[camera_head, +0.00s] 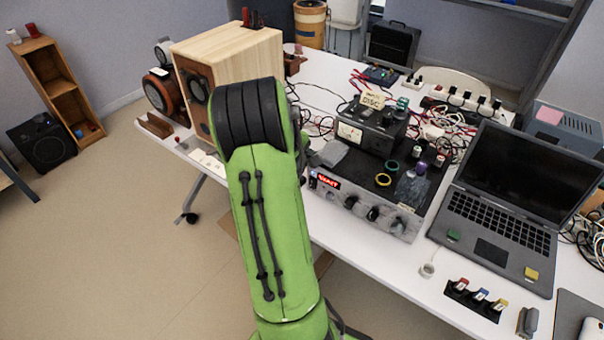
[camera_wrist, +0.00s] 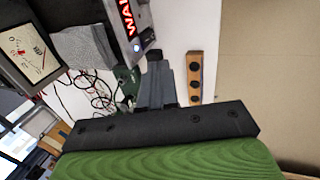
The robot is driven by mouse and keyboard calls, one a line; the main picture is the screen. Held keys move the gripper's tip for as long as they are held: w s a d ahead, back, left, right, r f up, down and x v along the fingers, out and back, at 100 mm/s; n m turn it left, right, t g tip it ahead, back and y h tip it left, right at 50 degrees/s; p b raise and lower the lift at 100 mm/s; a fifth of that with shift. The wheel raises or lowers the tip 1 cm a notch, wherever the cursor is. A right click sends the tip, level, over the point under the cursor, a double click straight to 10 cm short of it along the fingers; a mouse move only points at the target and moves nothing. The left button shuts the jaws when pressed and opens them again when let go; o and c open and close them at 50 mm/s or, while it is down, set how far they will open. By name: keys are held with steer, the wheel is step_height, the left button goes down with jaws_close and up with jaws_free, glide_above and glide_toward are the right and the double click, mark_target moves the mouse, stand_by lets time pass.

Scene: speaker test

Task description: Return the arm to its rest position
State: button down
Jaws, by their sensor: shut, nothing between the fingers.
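My green arm (camera_head: 270,220) rises through the middle of the head view, in front of the white table. Its far end hides my gripper in that view. In the wrist view my gripper (camera_wrist: 157,72) has its dark fingers together, with nothing between them. The fingers show over the white table edge, beside a light wooden strip (camera_wrist: 195,78) with dark round spots. I cannot tell the height of the fingers above the table.
A wooden speaker (camera_head: 225,65) stands left of the arm's end. An amplifier (camera_head: 345,200) with a red lit display, a meter box (camera_head: 350,133) and loose cables lie to the right. An open laptop (camera_head: 500,215) stands farther right. The floor (camera_head: 110,240) at left is clear.

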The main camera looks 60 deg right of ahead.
steer(key=v, duration=0.3)
steer(key=shift+s, duration=0.2)
stand_by(0.3)
